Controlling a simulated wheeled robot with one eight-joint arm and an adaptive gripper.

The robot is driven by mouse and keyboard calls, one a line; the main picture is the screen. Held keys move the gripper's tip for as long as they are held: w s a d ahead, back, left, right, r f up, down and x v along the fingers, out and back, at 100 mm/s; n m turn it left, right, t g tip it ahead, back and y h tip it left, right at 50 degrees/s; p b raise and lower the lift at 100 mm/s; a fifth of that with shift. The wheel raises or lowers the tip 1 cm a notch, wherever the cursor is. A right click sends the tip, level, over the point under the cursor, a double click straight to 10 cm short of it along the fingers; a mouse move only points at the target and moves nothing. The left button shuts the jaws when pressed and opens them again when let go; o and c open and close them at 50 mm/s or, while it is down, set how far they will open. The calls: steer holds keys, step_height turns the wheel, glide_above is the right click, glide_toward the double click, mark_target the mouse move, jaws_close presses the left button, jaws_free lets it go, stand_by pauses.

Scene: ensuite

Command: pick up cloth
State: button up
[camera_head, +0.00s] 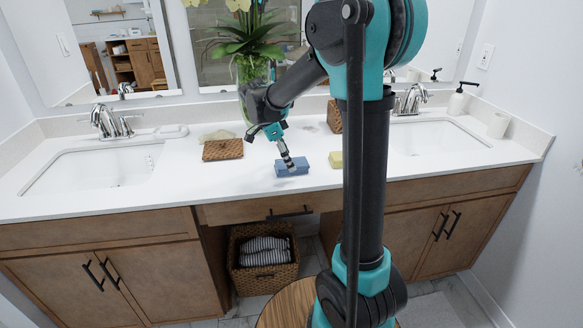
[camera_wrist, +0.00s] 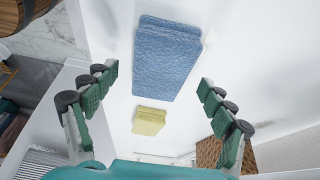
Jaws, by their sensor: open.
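A blue folded cloth-like block (camera_head: 292,168) lies flat on the white counter, near its front edge. It also shows in the wrist view (camera_wrist: 167,58), at upper centre. A smaller yellow block (camera_head: 336,160) lies just right of it and shows in the wrist view (camera_wrist: 150,121). I cannot tell which is cloth and which is sponge. A pale folded cloth-like piece (camera_head: 217,135) lies by the woven tray at left. My gripper (camera_head: 288,162) is over the blue block, with its fingers (camera_wrist: 158,78) spread wide on either side of it in the picture. Nothing is between them; contact is unclear.
A woven tray (camera_head: 222,151) lies left of the blue block. A glass vase with a plant (camera_head: 252,72) and a woven box (camera_head: 334,118) stand behind. Sinks (camera_head: 95,168) lie at both sides. A basket with striped towels (camera_head: 264,255) is below. Counter around the blue block is mostly clear.

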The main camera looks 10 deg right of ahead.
steer(key=shift+x, duration=0.9)
steer(key=c, duration=1.2)
steer(key=shift+r, duration=0.2)
steer(key=shift+c, duration=0.2)
step_height(320, 180, up, 20)
steer(key=shift+f, duration=0.15)
